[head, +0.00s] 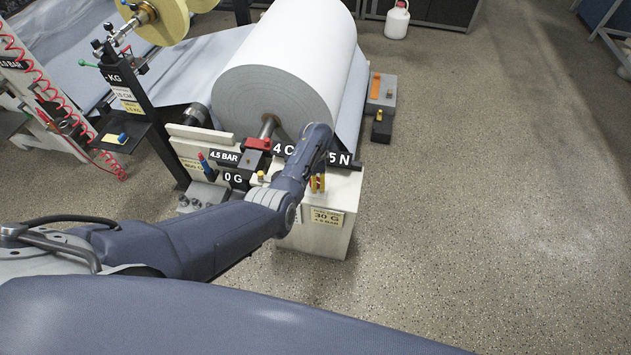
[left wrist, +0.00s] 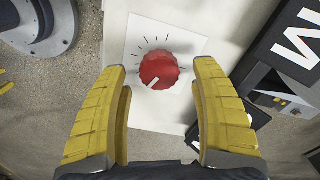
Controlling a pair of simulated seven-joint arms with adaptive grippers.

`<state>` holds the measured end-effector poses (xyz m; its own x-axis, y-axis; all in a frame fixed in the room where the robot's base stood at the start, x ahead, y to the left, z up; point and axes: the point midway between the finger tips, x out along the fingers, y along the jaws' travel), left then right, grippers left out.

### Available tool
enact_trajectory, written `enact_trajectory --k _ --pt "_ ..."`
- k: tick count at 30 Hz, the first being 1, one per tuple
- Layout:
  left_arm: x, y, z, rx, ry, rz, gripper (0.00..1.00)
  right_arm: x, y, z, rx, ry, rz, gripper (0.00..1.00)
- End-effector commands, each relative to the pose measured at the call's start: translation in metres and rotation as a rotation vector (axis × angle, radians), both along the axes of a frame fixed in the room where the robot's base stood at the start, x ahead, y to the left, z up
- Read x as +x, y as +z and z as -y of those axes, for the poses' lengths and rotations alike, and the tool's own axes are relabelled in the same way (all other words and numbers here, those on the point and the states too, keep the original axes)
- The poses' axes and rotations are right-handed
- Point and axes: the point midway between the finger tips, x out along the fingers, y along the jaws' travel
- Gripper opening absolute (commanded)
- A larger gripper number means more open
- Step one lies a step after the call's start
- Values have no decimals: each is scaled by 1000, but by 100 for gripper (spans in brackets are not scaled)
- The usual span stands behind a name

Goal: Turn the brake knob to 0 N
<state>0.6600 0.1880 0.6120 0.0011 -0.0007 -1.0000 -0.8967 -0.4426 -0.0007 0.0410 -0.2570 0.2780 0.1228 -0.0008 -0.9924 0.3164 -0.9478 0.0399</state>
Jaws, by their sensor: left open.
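The brake knob (left wrist: 159,70) is a red round dial with a white pointer mark, on a white plate with black tick marks, seen in the left wrist view. My left gripper (left wrist: 162,85) is open, its two yellow fingers on either side of the knob with gaps between. I cannot tell how far the fingertips are from the panel. In the head view my left arm hides the knob, and the left gripper (head: 318,183) shows only as a bit of yellow by the machine's front. A black sign reading "5 N" (head: 342,159) stands just right of the wrist.
A large white paper roll (head: 285,75) sits behind my arm. Signs "4.5 BAR" (head: 224,156) and "0 G" (head: 234,178) stand left of it. A label "30 G" (head: 326,217) is on the front panel. The floor (head: 480,200) at right is clear.

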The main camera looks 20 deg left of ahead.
Motion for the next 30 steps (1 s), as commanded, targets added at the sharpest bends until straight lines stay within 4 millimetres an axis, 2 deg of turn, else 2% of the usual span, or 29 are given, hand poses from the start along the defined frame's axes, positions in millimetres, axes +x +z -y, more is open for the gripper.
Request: enact_trajectory --k 9,21,30 --pt "-1 -14 -1 1 0 -3 64 0 0 0 0 0 -1 44" --pt "-1 -15 -1 0 1 -1 63 -1 0 0 0 0 -1 44" --pt "-1 -15 -1 0 1 -1 29 -1 0 0 0 0 -1 44"
